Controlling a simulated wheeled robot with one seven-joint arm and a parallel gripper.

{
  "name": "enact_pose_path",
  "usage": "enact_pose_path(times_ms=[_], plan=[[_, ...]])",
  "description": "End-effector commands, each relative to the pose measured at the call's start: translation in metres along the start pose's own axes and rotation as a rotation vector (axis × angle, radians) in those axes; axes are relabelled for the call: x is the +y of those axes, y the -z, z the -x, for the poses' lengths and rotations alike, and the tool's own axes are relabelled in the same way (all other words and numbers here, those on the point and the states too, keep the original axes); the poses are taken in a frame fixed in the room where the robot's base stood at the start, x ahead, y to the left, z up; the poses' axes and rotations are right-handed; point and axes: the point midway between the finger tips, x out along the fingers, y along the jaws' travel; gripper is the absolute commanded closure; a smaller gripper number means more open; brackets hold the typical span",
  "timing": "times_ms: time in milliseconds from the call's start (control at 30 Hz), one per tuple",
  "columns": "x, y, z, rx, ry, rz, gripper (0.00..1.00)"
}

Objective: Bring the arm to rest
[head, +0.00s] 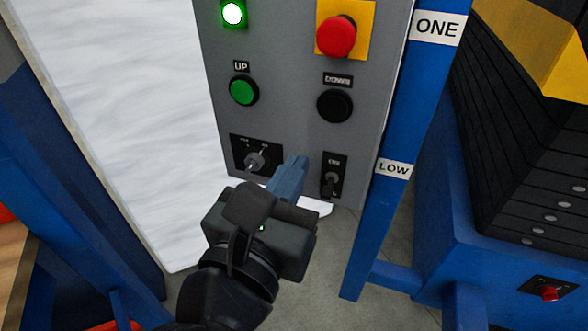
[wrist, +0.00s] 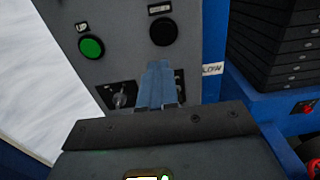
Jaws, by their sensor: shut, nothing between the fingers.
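My gripper (head: 291,175) is in front of the lower part of a grey control panel (head: 282,101), between a rotary switch (head: 255,161) on its left and a toggle switch (head: 331,178) on its right. Its blue fingers are shut with nothing between them, and they also show in the wrist view (wrist: 158,84). I cannot tell whether the fingertips touch the panel. The rotary switch also shows in the wrist view (wrist: 119,98), left of the fingers.
The panel also has a green UP button (head: 243,90), a black button (head: 335,106), a red mushroom button (head: 336,36) and a lit green lamp (head: 233,13). A blue post (head: 390,150) labelled LOW stands right of it. Black stacked plates (head: 520,150) are further right.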

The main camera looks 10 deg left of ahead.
Motion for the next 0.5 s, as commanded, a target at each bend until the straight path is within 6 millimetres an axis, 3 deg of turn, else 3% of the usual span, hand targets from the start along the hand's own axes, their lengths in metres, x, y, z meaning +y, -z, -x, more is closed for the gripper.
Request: enact_pose_path(times_ms=[267, 367, 500], plan=[[-0.005, 0.001, -0.002, -0.008, 0.008, 0.015, 1.0], [-0.027, 0.005, -0.006, -0.049, 0.044, 0.087, 1.0], [-0.086, 0.012, -0.01, -0.163, 0.14, 0.315, 1.0]])
